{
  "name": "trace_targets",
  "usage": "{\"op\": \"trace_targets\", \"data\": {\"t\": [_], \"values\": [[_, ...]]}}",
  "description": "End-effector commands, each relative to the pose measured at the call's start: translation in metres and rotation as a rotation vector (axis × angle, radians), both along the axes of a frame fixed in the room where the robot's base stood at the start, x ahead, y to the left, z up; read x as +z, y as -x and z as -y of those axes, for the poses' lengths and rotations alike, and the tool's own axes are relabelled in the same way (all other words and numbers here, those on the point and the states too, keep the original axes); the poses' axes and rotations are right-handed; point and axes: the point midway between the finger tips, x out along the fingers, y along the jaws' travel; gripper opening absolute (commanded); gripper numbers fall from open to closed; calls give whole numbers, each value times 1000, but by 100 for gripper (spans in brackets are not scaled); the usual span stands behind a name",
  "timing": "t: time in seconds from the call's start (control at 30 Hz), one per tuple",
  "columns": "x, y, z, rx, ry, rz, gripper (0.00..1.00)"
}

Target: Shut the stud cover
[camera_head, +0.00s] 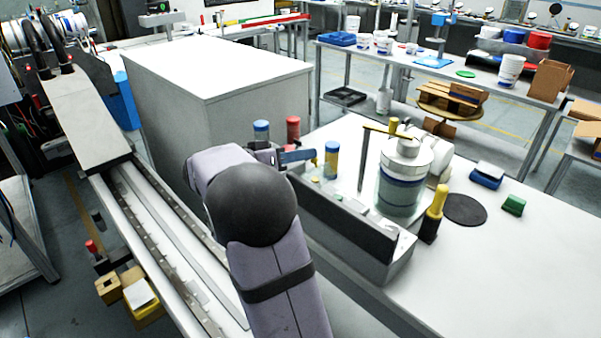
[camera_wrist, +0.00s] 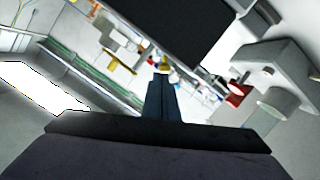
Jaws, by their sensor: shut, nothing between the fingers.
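My gripper (camera_head: 312,154) is at the near left edge of the white table in the head view, its dark blue fingers pointing right. In the wrist view, the fingers (camera_wrist: 163,85) are together, with nothing held between them. A long dark grey housing (camera_head: 340,228) lies along the table edge, just below and right of my gripper. A large dark panel (camera_wrist: 175,22) fills the top of the wrist view, beyond the fingertips. I cannot tell which part is the stud cover, or whether it is open. My arm hides part of the area left of the housing.
Behind the housing stand a blue-and-yellow cylinder (camera_head: 332,160), a lidded jar (camera_head: 402,175) and a yellow-topped post (camera_head: 435,213). A red cylinder (camera_head: 293,130) stands beyond my gripper. A white cabinet (camera_head: 210,75) is at the back left. The table's right front is clear.

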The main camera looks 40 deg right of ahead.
Motion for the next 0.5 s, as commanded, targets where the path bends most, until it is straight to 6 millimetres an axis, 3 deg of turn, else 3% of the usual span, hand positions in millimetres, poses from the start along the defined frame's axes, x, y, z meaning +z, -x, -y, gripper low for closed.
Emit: {"op": "trace_targets", "data": {"t": [0.03,0.5], "values": [[-11,2,0,0,0,33,0],[-17,18,0,0,1,290,0]]}}
